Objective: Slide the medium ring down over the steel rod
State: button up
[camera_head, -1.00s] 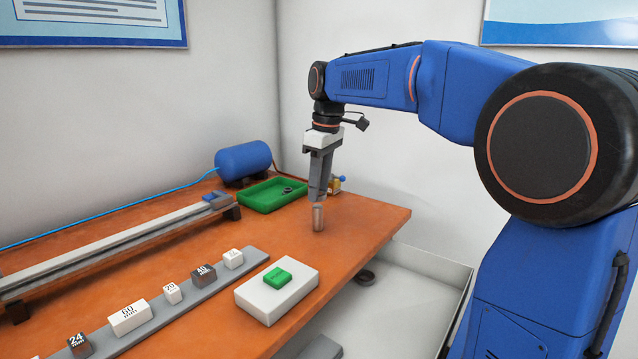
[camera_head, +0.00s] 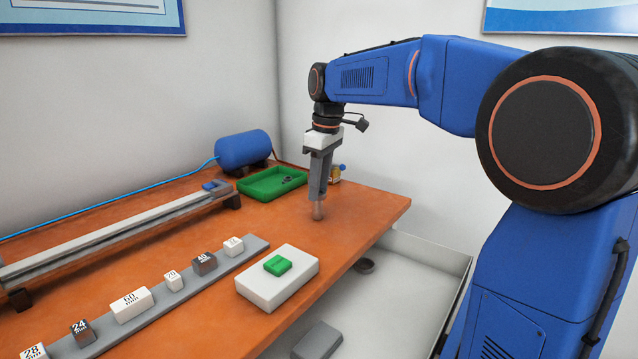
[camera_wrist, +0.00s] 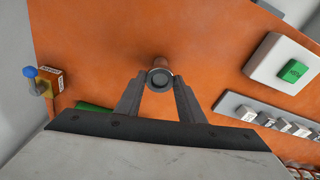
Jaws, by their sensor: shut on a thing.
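The steel rod (camera_head: 318,211) stands upright on the orange bench, with only its lower part showing below my gripper (camera_head: 318,196) in the head view. In the wrist view, my fingers (camera_wrist: 159,88) are shut on a dark ring, the medium ring (camera_wrist: 152,87). The rod's round grey end (camera_wrist: 162,79) shows inside the ring, so the ring appears to be around the rod. The fingers hide the ring in the head view. How far down the rod it sits I cannot tell exactly.
A green tray (camera_head: 246,186) with small dark parts lies behind, near a blue cylinder (camera_head: 242,148). A white box with a green button (camera_head: 277,265) stands in front. A grey strip (camera_head: 150,328) carries several labelled blocks. The bench's right edge is close to the rod.

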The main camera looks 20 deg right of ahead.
dwell(0.4)
jog(key=o, duration=1.2)
notch_tip(320, 180, up, 17)
jog(key=s+d, duration=0.1)
jog(key=shift+s+d, duration=0.2)
jog(key=shift+d, duration=0.05)
jog(key=shift+r, duration=0.1)
jog(key=s+d+f+m+t, duration=0.1)
jog(key=s+f+m, duration=0.2)
jog(key=s+f, duration=0.7)
jog(key=s+d+f+m+t, duration=0.1)
jog(key=s+d+f+m, duration=0.1)
jog(key=s+f, duration=0.9)
jog(key=s+d+f+m+t+h, duration=0.1)
jog(key=s+f+m, duration=0.3)
jog(key=s+f, duration=0.6)
jog(key=shift+s+d+f+t, duration=0.2)
jog(key=shift+d+f, duration=0.1)
jog(key=shift+f, duration=0.2)
jog(key=shift+s+d+f+t, duration=0.2)
jog(key=shift+d+f, duration=0.1)
jog(key=shift+f, duration=0.15)
